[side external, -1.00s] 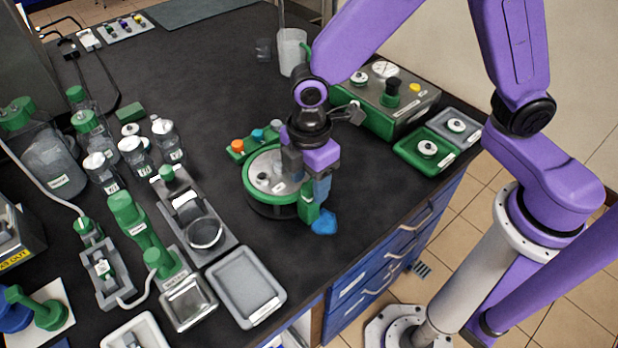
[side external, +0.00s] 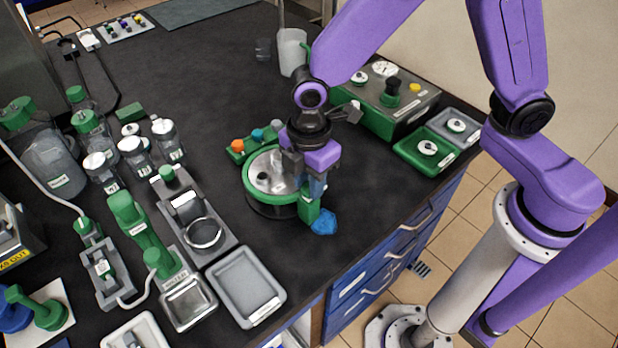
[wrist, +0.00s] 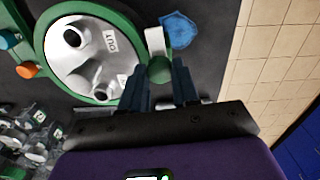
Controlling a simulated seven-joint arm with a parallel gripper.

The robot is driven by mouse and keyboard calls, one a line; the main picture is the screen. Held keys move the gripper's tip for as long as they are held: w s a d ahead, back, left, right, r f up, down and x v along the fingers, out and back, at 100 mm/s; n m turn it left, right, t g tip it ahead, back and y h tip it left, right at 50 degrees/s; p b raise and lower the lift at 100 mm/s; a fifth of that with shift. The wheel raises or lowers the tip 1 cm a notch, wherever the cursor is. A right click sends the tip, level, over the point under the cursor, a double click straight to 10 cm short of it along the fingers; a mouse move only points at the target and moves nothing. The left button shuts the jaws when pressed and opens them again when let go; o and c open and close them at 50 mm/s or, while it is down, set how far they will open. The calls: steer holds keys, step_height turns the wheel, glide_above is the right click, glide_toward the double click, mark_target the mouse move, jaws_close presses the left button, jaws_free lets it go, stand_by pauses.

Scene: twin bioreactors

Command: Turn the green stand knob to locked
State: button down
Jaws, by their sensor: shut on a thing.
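The green stand (side external: 248,180) is a round green-rimmed unit with a pale metal top, near the bench's front edge. It also shows at the upper left of the wrist view (wrist: 48,58), where its top carries an "OUT" label. The green stand knob (side external: 308,209) is on its right side. In the wrist view the knob (wrist: 160,69) shows as a green round end between my fingers, beside a white tab (wrist: 155,41). My gripper (wrist: 160,80) points down and is shut on the knob. The fingers partly hide the knob in the side view, and I cannot read its setting.
A blue crumpled-looking piece (side external: 324,222) lies right beside the knob. A rack with orange and blue caps (side external: 240,148) stands behind the stand. A grey tray (side external: 246,285) is at the front left. A green control box (side external: 398,105) is at the back right.

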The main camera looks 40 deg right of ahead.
steer(key=n, duration=0.8)
steer(key=shift+n, duration=0.4)
steer(key=n, duration=0.4)
steer(key=shift+n, duration=2.1)
steer(key=c, duration=0.8)
jaws_free()
steer(key=shift+r, duration=0.15)
step_height(320, 180, up, 17)
steer(key=shift+r, duration=0.15)
